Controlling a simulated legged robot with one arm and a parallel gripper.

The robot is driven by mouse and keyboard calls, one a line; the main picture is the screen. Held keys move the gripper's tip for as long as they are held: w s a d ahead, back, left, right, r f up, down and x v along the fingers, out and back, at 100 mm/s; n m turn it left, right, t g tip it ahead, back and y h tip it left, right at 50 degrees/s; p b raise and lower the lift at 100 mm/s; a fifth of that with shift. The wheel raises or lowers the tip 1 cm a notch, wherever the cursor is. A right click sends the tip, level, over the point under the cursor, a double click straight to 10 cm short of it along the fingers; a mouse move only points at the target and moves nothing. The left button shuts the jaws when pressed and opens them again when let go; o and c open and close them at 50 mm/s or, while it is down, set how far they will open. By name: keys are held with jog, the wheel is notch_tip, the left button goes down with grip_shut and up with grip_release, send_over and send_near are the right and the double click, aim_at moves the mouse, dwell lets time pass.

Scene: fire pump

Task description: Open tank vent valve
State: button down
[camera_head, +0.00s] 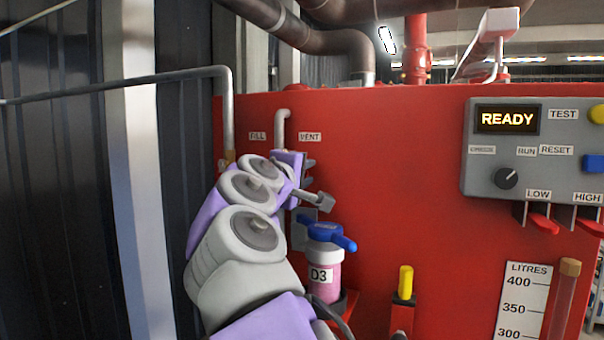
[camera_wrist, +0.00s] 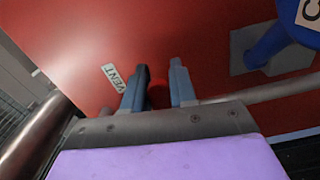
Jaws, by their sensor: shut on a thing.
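The red tank (camera_head: 400,150) fills the middle of the head view, with a VENT label (camera_head: 310,137) near its upper left. A grey vent pipe (camera_head: 281,127) bends into the tank top beside the label. The vent valve body is mostly hidden behind my arm. My gripper (camera_head: 309,172) is at the tank face just below the VENT label. In the wrist view, its two fingers (camera_wrist: 158,90) stand around a small dark red rounded part (camera_wrist: 158,96), seemingly the vent valve's handle, and are shut on it. The VENT label (camera_wrist: 113,78) lies left of the fingers there.
A yellow-topped post (camera_head: 405,283) stands further right. The control panel (camera_head: 535,148) reads READY. A thin grey pipe (camera_head: 226,115) runs down left of my arm.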

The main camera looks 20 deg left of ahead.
jog(key=shift+f, duration=0.3)
jog(key=shift+a+f+m+b, duration=0.1)
jog(key=shift+f+m+b, duration=0.3)
jog(key=shift+m+b, duration=0.3)
jog(key=shift+w+a+f+m+b, duration=0.15)
jog(key=shift+f+m+b, duration=0.15)
jog(key=shift+m, duration=0.25)
jog(key=shift+s+a+f+m+b, duration=0.15)
jog(key=shift+f+m+b, duration=0.15)
jog(key=shift+m, duration=0.25)
jog(key=shift+w+a+f+m, duration=0.1)
jog(key=shift+a+f+m, duration=0.25)
jog(key=shift+m, duration=0.55)
jog(key=shift+s+a+f+m, duration=0.1)
jog(key=shift+a+f+m, duration=0.2)
jog(key=shift+m, duration=0.6)
jog(key=shift+w+a+f+m, duration=0.1)
jog(key=shift+a+f+m, duration=0.2)
jog(key=shift+m, duration=0.6)
jog(key=c, duration=1.2)
grip_release()
jog(key=shift+o, duration=1)
jog(key=shift+d, duration=0.25)
